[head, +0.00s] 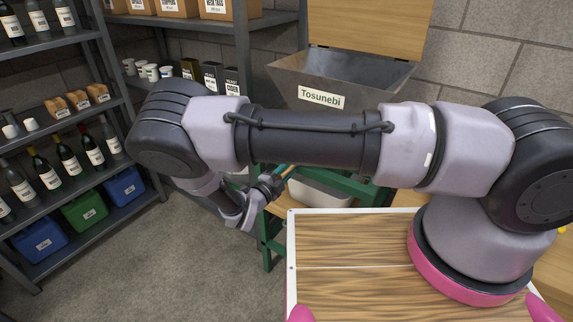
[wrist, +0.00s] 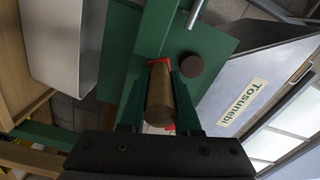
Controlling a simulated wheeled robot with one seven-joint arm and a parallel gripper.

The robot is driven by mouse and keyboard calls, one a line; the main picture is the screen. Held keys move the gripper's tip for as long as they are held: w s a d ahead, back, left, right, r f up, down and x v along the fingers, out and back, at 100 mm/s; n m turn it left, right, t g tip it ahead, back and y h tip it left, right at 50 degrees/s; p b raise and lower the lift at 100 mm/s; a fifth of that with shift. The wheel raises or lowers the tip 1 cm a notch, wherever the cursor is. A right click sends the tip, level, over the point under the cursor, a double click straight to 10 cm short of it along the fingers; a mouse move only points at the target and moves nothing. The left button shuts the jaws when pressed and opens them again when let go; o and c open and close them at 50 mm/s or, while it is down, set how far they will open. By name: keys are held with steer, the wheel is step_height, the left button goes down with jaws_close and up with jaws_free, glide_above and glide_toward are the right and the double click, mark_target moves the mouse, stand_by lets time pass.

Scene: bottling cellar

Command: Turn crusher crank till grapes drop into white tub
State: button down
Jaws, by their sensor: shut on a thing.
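The crusher's grey metal hopper (head: 375,75), labelled Tosunebi, stands on a green frame (head: 268,238) behind my arm. The hopper also shows tilted at the right of the wrist view (wrist: 215,100). My gripper (head: 272,187) is at the crusher's left side. In the wrist view my gripper (wrist: 160,75) is shut on the brown crank handle (wrist: 160,100), which lies between its two fingers. The white tub (head: 322,199) is under the crusher, partly hidden by my arm; it looks pale grey in the wrist view (wrist: 62,50). I see no grapes in either view.
Left shelves hold several bottles (head: 67,155), a green bin (head: 85,212) and blue bins (head: 40,240). Back shelves hold boxes (head: 230,8) and cups (head: 150,71). A wooden-topped surface (head: 345,250) lies in front. The floor (head: 190,265) at left is clear.

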steer(key=shift+s+d+f, duration=0.1)
steer(key=shift+d+f, duration=0.1)
steer(key=shift+f, duration=0.1)
stand_by(0.4)
steer(key=c, duration=0.6)
jaws_free()
steer(key=v, duration=1)
steer(key=shift+s+a, duration=0.2)
steer(key=shift+s, duration=0.1)
